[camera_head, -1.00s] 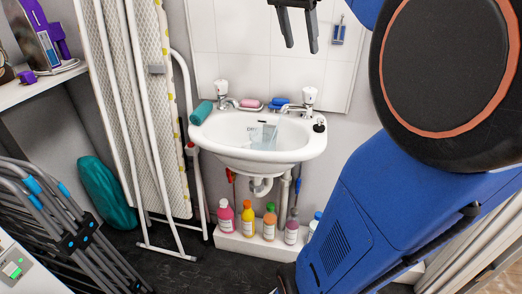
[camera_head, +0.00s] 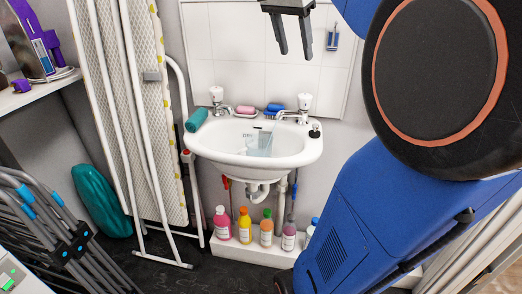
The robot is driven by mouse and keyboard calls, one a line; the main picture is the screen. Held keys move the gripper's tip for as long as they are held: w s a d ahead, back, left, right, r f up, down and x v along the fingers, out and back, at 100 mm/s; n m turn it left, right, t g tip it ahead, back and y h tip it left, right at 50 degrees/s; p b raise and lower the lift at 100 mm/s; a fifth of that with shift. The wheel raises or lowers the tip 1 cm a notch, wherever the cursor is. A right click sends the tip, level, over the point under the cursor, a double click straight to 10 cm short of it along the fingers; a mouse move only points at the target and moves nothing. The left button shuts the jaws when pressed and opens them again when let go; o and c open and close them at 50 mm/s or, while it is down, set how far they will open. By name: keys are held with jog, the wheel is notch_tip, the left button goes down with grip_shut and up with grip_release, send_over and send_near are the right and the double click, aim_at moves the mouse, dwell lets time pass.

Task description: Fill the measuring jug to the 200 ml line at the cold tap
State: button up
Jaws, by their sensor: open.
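The clear measuring jug (camera_head: 259,143) sits inside the white basin (camera_head: 226,165). Its markings and any water in it are too small to read. Two taps with white heads stand on the basin's back ledge, a left tap (camera_head: 217,98) and a right tap (camera_head: 304,103). I cannot tell which is cold, and I see no running water. My gripper (camera_head: 295,53) hangs at the top of the view, above the back of the basin, with its two fingers apart and empty. It touches neither the jug nor the taps.
A teal roll (camera_head: 196,119) lies on the basin's left rim. Pink soap (camera_head: 245,109) and a blue item (camera_head: 275,107) lie between the taps, and a black plug (camera_head: 315,130) lies at the right. Several bottles (camera_head: 245,225) stand below. An ironing board (camera_head: 128,90) leans at left.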

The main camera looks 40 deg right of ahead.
aim_at(304, 95)
jog(key=shift+f, duration=0.1)
jog(key=x, duration=1.7)
jog(key=shift+d+f, duration=0.1)
